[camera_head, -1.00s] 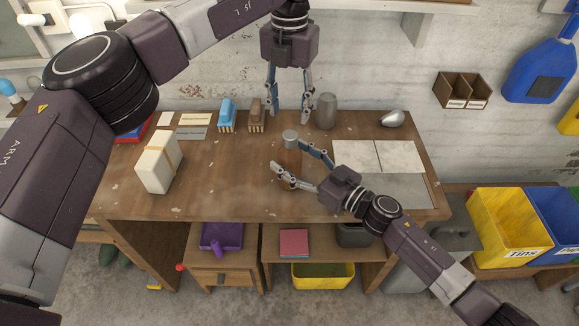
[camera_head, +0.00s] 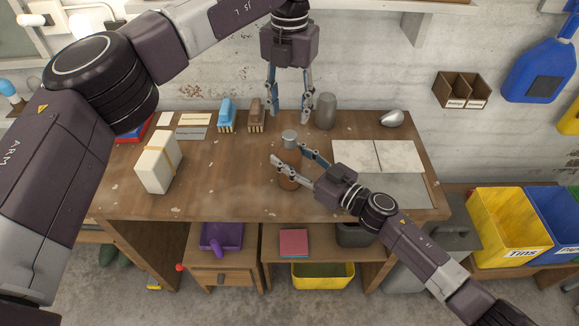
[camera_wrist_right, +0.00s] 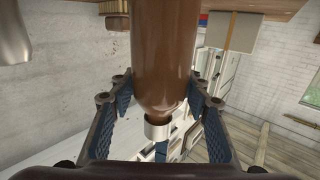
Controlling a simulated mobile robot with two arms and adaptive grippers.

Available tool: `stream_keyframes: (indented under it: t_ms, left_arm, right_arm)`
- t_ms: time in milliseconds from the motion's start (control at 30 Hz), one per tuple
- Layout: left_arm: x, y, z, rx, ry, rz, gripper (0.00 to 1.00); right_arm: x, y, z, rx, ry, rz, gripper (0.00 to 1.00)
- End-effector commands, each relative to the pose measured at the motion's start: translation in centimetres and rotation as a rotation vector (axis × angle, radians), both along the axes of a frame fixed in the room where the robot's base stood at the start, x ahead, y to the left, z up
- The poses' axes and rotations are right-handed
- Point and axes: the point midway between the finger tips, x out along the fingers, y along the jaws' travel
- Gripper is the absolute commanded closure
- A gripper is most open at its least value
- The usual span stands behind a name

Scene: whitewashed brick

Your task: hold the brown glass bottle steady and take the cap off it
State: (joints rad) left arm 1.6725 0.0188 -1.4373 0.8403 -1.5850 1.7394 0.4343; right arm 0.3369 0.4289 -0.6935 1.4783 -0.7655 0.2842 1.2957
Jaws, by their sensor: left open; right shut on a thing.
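The brown glass bottle (camera_head: 291,157) stands upright on the wooden workbench, partly hidden by my right gripper's fingers. Its grey cap (camera_head: 289,137) sits on top. My right gripper (camera_head: 287,153) reaches in from the right and is shut on the bottle's body below the cap. In the right wrist view the bottle (camera_wrist_right: 163,60) is between the two fingers, with its cap (camera_wrist_right: 157,129) towards the bottom of the picture. My left gripper (camera_head: 291,116) points down, open and empty, above and behind the cap, apart from it.
A grey cup-like cylinder (camera_head: 326,111) stands right of my left gripper. A brown brush (camera_head: 257,115) and a blue brush (camera_head: 227,115) stand to its left. A white box (camera_head: 158,163) is at the left, pale tiles (camera_head: 378,156) at the right. The front left bench top is clear.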

Motion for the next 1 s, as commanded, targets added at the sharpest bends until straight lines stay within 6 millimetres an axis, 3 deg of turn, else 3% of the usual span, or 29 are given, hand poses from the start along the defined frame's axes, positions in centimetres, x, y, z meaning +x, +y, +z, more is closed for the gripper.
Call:
stream_keyframes:
  t_ms: [267,700,1000]
  left_arm:
    - [0.0,0.0,0.01,0.0,0.0,-0.119,0.58]
    - [0.02,0.0,0.01,0.001,0.0,-0.887,0.58]
    - [0.02,0.0,-0.07,0.0,0.0,-1.16,0.58]
  right_arm:
    - [0.01,-0.03,-0.02,0.0,0.0,-0.001,1.0]
    - [0.02,-0.04,-0.02,-0.001,0.001,-0.001,1.0]
    - [0.02,-0.05,-0.03,-0.001,0.001,-0.001,1.0]
